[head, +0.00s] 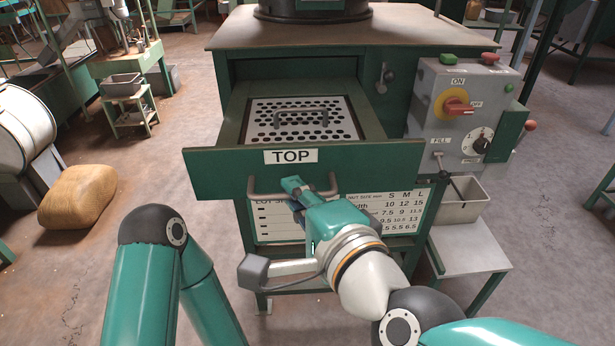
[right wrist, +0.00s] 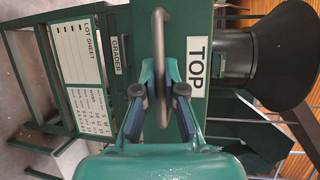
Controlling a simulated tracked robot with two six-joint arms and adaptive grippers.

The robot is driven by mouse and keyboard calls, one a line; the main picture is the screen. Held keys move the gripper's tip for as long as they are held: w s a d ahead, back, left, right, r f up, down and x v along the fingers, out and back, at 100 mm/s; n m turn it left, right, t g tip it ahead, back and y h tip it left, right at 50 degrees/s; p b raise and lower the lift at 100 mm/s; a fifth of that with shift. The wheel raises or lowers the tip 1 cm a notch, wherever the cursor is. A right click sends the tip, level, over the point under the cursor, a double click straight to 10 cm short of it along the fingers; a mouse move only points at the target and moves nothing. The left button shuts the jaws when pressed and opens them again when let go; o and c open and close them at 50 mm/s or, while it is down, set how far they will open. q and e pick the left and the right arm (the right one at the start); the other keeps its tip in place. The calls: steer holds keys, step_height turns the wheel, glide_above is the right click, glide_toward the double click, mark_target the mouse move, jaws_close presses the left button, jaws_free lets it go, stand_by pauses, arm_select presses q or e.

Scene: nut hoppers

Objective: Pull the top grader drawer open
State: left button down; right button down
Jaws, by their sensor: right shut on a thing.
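The top grader drawer (head: 225,174) has a green front with a white TOP label (head: 290,156). It stands pulled out from the green grader cabinet (head: 390,125), and its perforated plate (head: 262,126) shows inside. My right gripper (head: 296,189) is shut on the drawer's grey bar handle (head: 256,194), near its middle. In the right wrist view the handle (right wrist: 162,40) passes between the two fingers (right wrist: 160,90). My left arm shows at the lower left of the head view, but its gripper is out of view.
A grey control box (head: 465,110) with a red knob is at the cabinet's right. A bin (head: 462,207) and a small side table (head: 470,250) stand below it. A lot-sheet board (head: 420,222) is under the drawer. A tan sack (head: 77,196) lies on the floor at the left.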

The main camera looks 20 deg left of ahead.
steer(key=shift+s+f, duration=0.3)
steer(key=shift+s, duration=0.5)
steer(key=c, duration=1.3)
jaws_free()
steer(key=shift+a+r, duration=0.1)
steer(key=shift+a, duration=0.1)
steer(key=shift+o, duration=0.2)
steer(key=shift+w+d, duration=0.1)
steer(key=shift+d, duration=0.05)
steer(key=shift+r, duration=0.1)
steer(key=shift+r, duration=0.15)
